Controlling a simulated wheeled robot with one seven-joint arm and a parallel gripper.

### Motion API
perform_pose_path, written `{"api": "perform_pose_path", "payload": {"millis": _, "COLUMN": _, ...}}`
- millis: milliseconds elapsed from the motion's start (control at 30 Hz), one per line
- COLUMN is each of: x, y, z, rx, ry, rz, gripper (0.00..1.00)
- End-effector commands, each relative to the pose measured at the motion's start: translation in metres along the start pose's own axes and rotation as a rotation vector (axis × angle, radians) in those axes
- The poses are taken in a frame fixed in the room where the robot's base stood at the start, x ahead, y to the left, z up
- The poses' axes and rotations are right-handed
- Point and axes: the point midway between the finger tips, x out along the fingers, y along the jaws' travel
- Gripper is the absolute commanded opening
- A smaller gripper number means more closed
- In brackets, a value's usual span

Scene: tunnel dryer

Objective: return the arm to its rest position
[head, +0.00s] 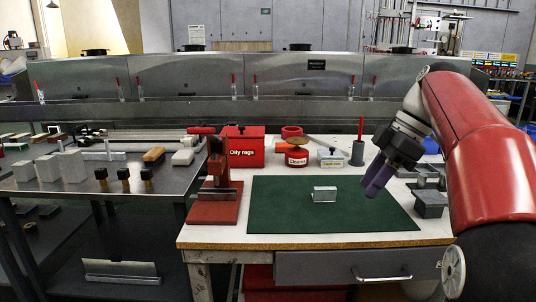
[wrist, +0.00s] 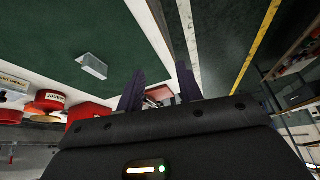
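My gripper (head: 374,180) hangs tilted down above the right part of the green mat (head: 275,215), to the right of a small clear-grey block (head: 324,194). Its two purple fingers stand apart with nothing between them in the wrist view (wrist: 160,88). The block lies alone on the mat, apart from the gripper, and also shows in the wrist view (wrist: 92,66). My red arm comes in from the right side of the head view.
A red stand (head: 214,195) is at the mat's left edge. The red "Oily rags" box (head: 245,150), a red "Cleaner" tin (head: 297,158) and a dark brush pot (head: 357,152) stand behind. Grey fixtures (head: 430,203) stand right of the mat. A steel table (head: 80,205) lies left.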

Motion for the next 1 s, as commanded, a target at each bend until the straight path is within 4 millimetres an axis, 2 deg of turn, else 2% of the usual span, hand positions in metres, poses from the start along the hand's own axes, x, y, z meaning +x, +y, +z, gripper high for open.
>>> {"api": "perform_pose_path", "payload": {"millis": 267, "x": 0.021, "y": -0.032, "z": -0.008, "rx": 0.241, "ry": -0.063, "rz": 0.081, "gripper": 0.36}}
{"api": "perform_pose_path", "payload": {"millis": 467, "x": 0.052, "y": -0.073, "z": -0.005, "rx": 0.507, "ry": -0.112, "rz": 0.202, "gripper": 0.36}}
{"api": "perform_pose_path", "payload": {"millis": 567, "x": 0.077, "y": -0.104, "z": 0.005, "rx": 0.687, "ry": -0.126, "rz": 0.303, "gripper": 0.36}}
{"api": "perform_pose_path", "payload": {"millis": 700, "x": 0.118, "y": -0.149, "z": 0.029, "rx": 0.922, "ry": -0.106, "rz": 0.459, "gripper": 0.36}}
{"api": "perform_pose_path", "payload": {"millis": 800, "x": 0.146, "y": -0.174, "z": 0.048, "rx": 1.052, "ry": -0.063, "rz": 0.555, "gripper": 0.36}}
{"api": "perform_pose_path", "payload": {"millis": 1000, "x": 0.183, "y": -0.201, "z": 0.074, "rx": 1.197, "ry": 0.024, "rz": 0.663, "gripper": 0.36}}
